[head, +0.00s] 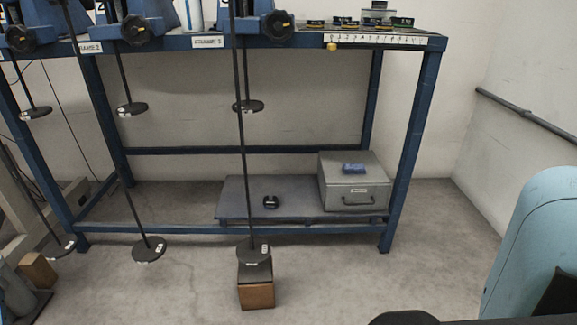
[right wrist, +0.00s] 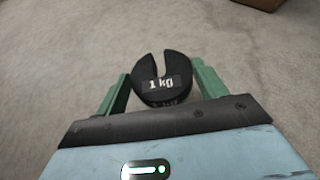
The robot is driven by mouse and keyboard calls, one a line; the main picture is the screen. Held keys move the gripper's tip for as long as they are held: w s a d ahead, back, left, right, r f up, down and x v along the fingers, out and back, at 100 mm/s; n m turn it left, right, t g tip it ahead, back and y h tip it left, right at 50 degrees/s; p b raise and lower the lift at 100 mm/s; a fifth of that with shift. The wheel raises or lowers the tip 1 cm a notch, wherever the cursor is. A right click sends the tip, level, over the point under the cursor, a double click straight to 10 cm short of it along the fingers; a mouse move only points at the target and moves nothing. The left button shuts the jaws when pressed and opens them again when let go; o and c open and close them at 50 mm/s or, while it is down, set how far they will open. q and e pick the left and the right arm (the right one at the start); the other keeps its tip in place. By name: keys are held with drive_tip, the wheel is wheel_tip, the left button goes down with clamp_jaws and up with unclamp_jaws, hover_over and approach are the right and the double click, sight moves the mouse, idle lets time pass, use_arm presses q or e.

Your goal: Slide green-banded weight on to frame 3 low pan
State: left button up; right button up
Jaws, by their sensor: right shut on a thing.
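In the right wrist view a black slotted weight (right wrist: 160,80) marked 1 kg sits between the green fingers of my right gripper (right wrist: 161,72), which is shut on it. Its slot faces away from the gripper; no green band shows on it. In the head view the rightmost lever frame (head: 262,20), which I take as frame 3, has a long rod down to a low round black pan (head: 253,252). Another pan (head: 248,106) hangs higher behind that rod. My right gripper does not show in the head view; my left gripper shows in neither view.
A wooden block (head: 257,295) stands on the floor under the low pan. Other low pans (head: 149,249) hang to its left. The blue bench (head: 404,150) has a lower shelf with a grey box (head: 353,185) and a small black object (head: 271,202). Floor at right is clear.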

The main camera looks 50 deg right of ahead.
drive_tip(key=shift+w+r, duration=0.1)
drive_tip(key=shift+r, duration=0.1)
drive_tip(key=shift+r+p, duration=1.45)
drive_tip(key=shift+p, duration=0.05)
